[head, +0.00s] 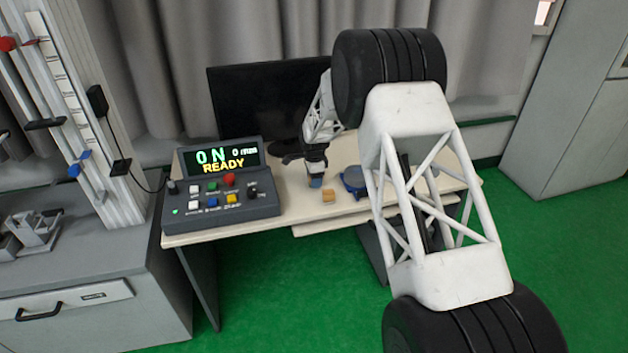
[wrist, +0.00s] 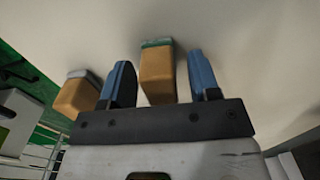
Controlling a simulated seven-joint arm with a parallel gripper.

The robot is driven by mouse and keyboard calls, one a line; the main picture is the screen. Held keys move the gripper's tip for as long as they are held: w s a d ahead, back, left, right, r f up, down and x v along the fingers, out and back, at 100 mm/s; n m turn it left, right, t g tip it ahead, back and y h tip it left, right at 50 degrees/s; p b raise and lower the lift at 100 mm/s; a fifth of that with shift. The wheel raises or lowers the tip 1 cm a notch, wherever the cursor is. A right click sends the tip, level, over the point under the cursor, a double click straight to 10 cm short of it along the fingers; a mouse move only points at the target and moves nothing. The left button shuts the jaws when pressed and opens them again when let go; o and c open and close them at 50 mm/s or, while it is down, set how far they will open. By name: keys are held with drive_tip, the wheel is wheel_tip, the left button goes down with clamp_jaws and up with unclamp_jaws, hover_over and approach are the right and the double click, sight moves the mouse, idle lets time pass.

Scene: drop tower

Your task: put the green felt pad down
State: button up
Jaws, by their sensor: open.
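The green felt pad (wrist: 157,43) is a thin green layer on the far end of a tan block (wrist: 158,75) in the wrist view. My gripper (wrist: 160,60) has its two blue fingers on either side of this block. The jaws are open, with a gap showing beside the block. In the head view my gripper (head: 316,181) is low over the desk, and I cannot make out the green pad there. Whether the pad touches the desk is not clear.
A second tan block with a grey layer (wrist: 78,91) stands just outside the left finger. A tan block (head: 328,196) shows beside my gripper on the desk (head: 290,212). A blue round object (head: 353,180) lies right; a control box (head: 220,200) reading "READY" stands left.

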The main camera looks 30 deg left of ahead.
wheel_tip(320, 180, up, 12)
drive_tip(key=shift+f, duration=0.25)
idle(0.3)
idle(0.6)
